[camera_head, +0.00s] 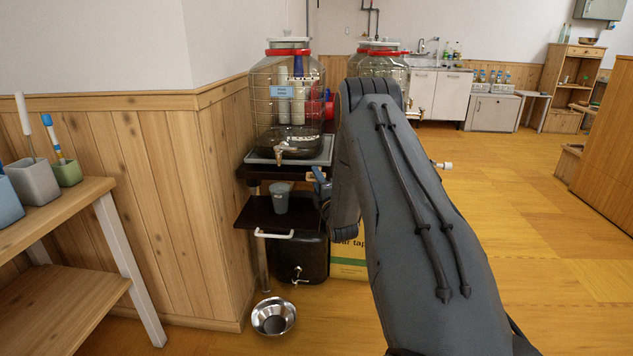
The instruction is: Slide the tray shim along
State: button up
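A large glass jar (287,105) with a red rim, a blue label and a tap (284,150) stands on a grey tray (262,158) on a dark stand. I cannot make out a separate shim at the tray. Below, a dark shelf (256,214) with a white handle (273,235) holds a grey cup (281,199), under the tap. My gripper (319,184) is partly in view just right of the cup, below the tray's right end. My own arm hides most of it, so its fingers and any contact are unclear.
A second jar (383,66) stands behind my arm. A black container (301,258) with a tap sits under the shelf, with a metal bowl (273,316) on the floor before it. A yellow sign (348,268) is partly hidden. A wooden bench (58,220) is at left; floor at right is open.

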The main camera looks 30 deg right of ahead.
jog(key=shift+f, duration=0.15)
jog(key=shift+s+a, duration=0.1)
jog(key=shift+s, duration=0.1)
jog(key=shift+s+f, duration=0.1)
jog(key=shift+s, duration=0.2)
jog(key=v, duration=0.7)
jog(key=shift+a, duration=0.1)
dwell(0.5)
